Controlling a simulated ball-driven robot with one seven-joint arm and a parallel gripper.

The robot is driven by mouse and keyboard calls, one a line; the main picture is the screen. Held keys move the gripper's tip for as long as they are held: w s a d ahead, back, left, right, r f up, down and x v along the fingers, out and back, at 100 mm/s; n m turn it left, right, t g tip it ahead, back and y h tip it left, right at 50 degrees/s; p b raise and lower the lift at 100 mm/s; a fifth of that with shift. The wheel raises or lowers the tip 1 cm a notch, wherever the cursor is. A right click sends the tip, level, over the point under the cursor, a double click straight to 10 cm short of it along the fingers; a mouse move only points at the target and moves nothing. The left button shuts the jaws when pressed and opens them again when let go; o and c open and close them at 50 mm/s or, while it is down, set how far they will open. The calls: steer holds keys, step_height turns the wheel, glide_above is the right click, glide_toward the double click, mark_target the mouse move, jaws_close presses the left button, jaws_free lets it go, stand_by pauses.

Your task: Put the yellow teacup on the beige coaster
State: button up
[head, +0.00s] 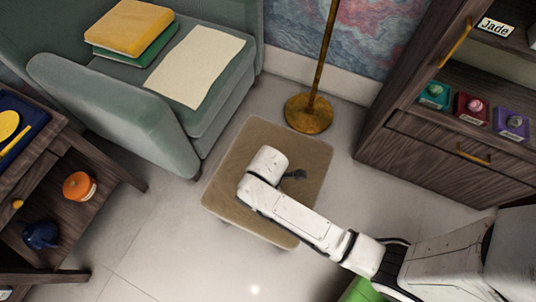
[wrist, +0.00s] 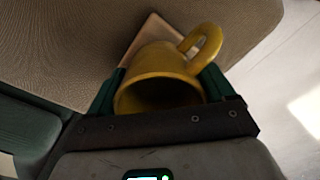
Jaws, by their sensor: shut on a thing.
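The yellow teacup (wrist: 165,72) is between the fingers of my gripper (wrist: 163,84) in the wrist view. My gripper is shut on it. Its mouth faces the camera and its handle points to the upper right. The beige coaster (wrist: 150,29) lies on the brown padded stool top behind the cup, which hides part of it. I cannot tell whether the cup touches the coaster. In the head view my arm is over the stool (head: 305,147) and hides the cup and coaster.
A brass lamp base (head: 308,113) stands just behind the stool. A green armchair (head: 150,118) is at the left, a dark cabinet (head: 440,166) at the right. A wooden shelf unit at the far left holds an orange pot (head: 79,186) and a blue pot (head: 40,235).

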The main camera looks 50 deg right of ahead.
steer(key=shift+f, duration=0.5)
steer(key=shift+f, duration=0.1)
steer(key=o, duration=1.1)
step_height(320, 180, up, 12)
steer(key=p, duration=0.4)
steer(key=s+d+r+m, duration=0.2)
steer(key=s+m, duration=0.1)
steer(key=m, duration=0.1)
steer(key=s+d+r+m, duration=0.1)
steer(key=s+d+m, duration=0.1)
steer(key=s+m, duration=0.1)
steer(key=s+d+r+m+t, duration=0.1)
steer(key=s+d+r+m, duration=0.1)
steer(key=m, duration=0.4)
steer(key=shift+s+d+r, duration=0.15)
steer(key=shift+s+d, duration=0.15)
steer(key=shift+s, duration=0.2)
steer(key=shift+s+d+r, duration=0.15)
steer(key=shift+s+d, duration=0.15)
steer(key=shift+s, duration=0.15)
